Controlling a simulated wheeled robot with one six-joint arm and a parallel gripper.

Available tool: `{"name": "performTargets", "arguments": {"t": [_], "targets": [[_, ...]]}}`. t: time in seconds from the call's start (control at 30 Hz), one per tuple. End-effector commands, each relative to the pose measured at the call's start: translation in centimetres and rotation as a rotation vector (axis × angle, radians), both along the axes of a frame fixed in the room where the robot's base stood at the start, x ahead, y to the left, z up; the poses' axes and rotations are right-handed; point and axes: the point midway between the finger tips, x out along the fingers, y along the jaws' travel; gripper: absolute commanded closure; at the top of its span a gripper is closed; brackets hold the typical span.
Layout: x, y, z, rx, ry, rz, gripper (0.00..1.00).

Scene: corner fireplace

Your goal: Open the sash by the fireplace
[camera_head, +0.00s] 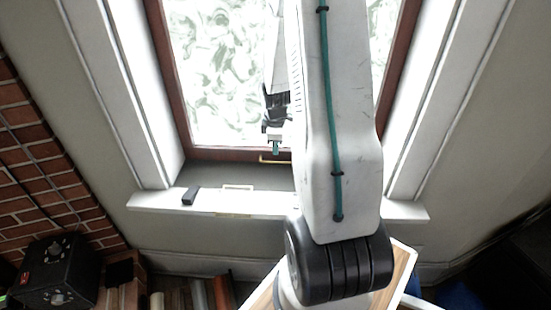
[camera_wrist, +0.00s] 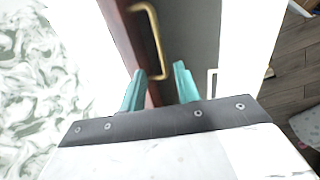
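The sash (camera_head: 225,154) is a patterned glass pane in a dark red-brown frame. Its bottom rail also shows in the wrist view (camera_wrist: 128,30). A brass bar handle (camera_wrist: 152,38) is fixed to that rail and is partly visible in the head view (camera_head: 266,161). My gripper (camera_head: 275,150) is close to the bottom rail, near the handle. In the wrist view my gripper (camera_wrist: 159,69) has its two teal fingers apart, with the near end of the handle in the gap between them. Contact with the handle cannot be told. My arm hides the right part of the sash.
A white sill (camera_head: 270,204) runs below the window, with a small dark block (camera_head: 190,196) on its left. A brick wall (camera_head: 30,150) and a black box (camera_head: 55,270) are at left. A wood-topped surface with white edges (camera_head: 402,268) is below my arm.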

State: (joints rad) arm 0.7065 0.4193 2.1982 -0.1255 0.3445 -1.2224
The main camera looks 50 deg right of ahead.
Motion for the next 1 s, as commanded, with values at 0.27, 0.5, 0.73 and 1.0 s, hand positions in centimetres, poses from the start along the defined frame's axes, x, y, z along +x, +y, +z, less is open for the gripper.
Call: {"name": "performTargets", "arguments": {"t": [0.27, 0.5, 0.73, 1.0], "targets": [[0.3, -0.6, -4.0, 0.003, 0.003, 0.006, 0.68], [0.7, -1.1, -7.0, 0.002, 0.001, 0.005, 0.68], [0.8, -1.2, -7.7, 0.001, 0.0, 0.004, 0.68], [0.8, -1.2, -7.7, 0.001, 0.0, 0.004, 1.0]]}}
